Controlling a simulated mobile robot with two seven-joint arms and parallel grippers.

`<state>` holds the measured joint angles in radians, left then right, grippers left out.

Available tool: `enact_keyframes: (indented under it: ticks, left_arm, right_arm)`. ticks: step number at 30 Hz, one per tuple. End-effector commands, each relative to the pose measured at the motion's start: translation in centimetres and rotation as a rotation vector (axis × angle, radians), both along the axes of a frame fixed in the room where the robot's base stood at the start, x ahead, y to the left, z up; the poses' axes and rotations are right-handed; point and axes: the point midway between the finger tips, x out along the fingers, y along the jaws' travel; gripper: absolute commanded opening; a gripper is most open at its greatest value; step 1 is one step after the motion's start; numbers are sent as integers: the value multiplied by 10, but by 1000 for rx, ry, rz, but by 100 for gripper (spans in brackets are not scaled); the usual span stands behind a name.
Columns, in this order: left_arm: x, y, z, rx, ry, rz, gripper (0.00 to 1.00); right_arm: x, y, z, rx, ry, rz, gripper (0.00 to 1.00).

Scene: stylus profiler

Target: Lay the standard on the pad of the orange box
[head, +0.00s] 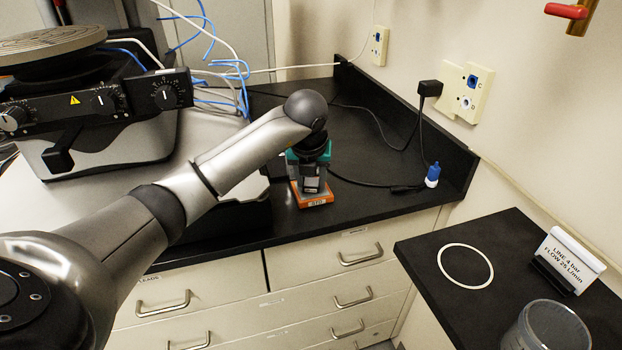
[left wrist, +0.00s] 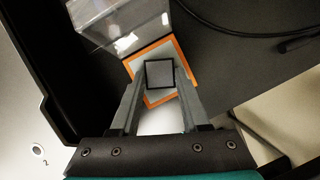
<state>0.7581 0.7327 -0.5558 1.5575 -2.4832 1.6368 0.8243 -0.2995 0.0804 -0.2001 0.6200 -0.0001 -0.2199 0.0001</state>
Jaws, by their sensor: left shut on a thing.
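The orange box (head: 315,202) stands on the black bench near its front edge, with a label on its front. In the left wrist view its orange rim (left wrist: 188,62) frames a grey pad, and its clear lid (left wrist: 120,25) stands open. My left gripper (head: 311,182) points down over the box. The standard is over the pad, inside the orange rim. I cannot tell whether it touches the pad. My right gripper is not in view.
The profiler (head: 100,120) stands at the left. A lower black surface at the right bears a white ring (head: 466,265), a sign (head: 570,258) and a clear jar (head: 545,328).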

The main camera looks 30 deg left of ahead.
Motion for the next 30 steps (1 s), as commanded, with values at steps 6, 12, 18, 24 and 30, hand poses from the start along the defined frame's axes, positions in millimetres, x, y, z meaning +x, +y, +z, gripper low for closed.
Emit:
enact_keyframes:
  ticks: [6,12,18,24,30]
  left_arm:
    - [0,0,-2,0,0,0,56]
    - [0,0,-2,0,0,0,76]
    - [0,0,-2,0,0,0,76]
    - [-3,-2,13,0,-2,-1,76]
    - [-17,-9,53,1,-5,-2,76]
  right_arm:
    - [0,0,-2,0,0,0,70]
    - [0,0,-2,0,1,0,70]
    - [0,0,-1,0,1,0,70]
    - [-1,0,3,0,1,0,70]
    - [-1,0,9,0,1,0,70]
